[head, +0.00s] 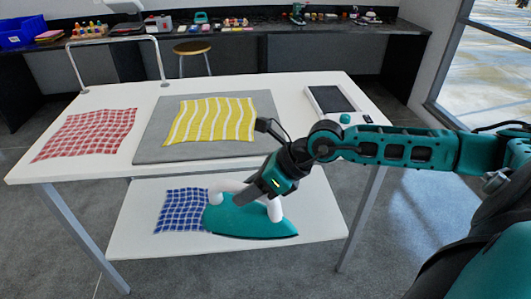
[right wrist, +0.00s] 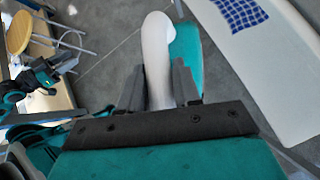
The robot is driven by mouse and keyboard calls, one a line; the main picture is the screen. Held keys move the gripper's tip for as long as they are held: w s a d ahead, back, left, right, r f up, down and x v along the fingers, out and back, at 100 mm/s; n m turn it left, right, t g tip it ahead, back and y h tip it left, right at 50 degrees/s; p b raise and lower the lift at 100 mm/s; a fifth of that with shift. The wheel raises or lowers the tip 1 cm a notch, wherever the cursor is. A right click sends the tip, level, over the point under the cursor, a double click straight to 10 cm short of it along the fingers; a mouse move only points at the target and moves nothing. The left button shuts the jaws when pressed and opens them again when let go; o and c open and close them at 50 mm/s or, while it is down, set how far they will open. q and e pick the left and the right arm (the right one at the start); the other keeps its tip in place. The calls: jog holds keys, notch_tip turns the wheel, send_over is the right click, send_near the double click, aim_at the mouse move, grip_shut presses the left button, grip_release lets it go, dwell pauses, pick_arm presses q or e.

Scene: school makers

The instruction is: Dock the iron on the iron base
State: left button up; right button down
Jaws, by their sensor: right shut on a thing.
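My right gripper (head: 258,194) is shut on the white handle (right wrist: 155,62) of the teal iron (head: 250,222). In the head view the iron overlaps the lower shelf, its tip pointing right. In the right wrist view grey floor shows around the iron body (right wrist: 187,48) and the shelf lies apart to the right, so it looks held in the air. The iron base (head: 333,101), seemingly the white tray with a dark plate and teal knob, sits empty at the table's back right. My left gripper is not seen in the head view.
A yellow striped cloth (head: 212,118) lies on a grey mat (head: 155,150) on the white table (head: 100,88). A red checked cloth (head: 88,133) lies at left. A blue checked cloth (head: 180,210) is on the lower shelf (head: 130,238). A metal rail (head: 112,40) stands at back left.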

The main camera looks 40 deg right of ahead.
jog(key=shift+n+g+y, duration=0.3)
jog(key=shift+n+y, duration=0.1)
jog(key=shift+n, duration=0.2)
jog(key=s+a+f, duration=0.1)
jog(key=a+f, duration=0.1)
jog(key=a, duration=0.1)
jog(key=s+a+f, duration=0.1)
jog(key=a, duration=0.1)
jog(key=shift+s+a, duration=0.25)
jog(key=shift+s, duration=0.1)
jog(key=shift+w+a+r, duration=0.2)
jog(key=shift+a+r, duration=0.05)
jog(key=shift+a, duration=0.15)
jog(key=shift+w+a+r, duration=0.2)
jog(key=shift+a, duration=0.2)
